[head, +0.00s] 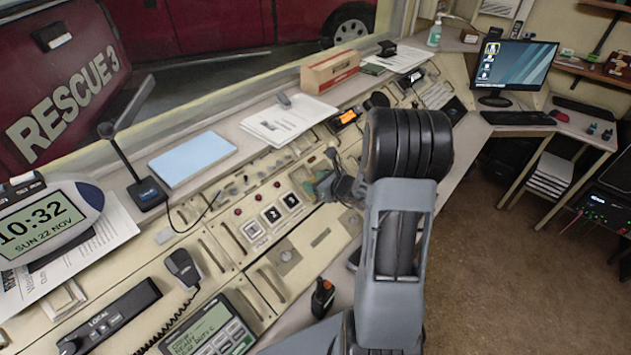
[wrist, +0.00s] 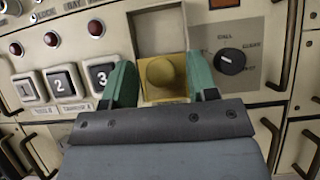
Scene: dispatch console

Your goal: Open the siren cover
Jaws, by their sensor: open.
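In the wrist view a yellow square base with a round, dull yellow knob (wrist: 165,73) sits between the fingers of my gripper (wrist: 160,70). A pale framed rectangular panel (wrist: 160,33) stands directly above it. I cannot tell whether this panel is the siren cover, or whether a cover lies over the knob. The green fingers are apart, one on each side of the yellow piece, with nothing clearly held. In the head view my gripper (head: 325,183) is low over the console, partly hidden by my arm.
A black rotary knob (wrist: 231,61) is close on the right. Metal handles line the console. In the head view a handset (head: 182,265) and a desk microphone (head: 147,192) stand to the left.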

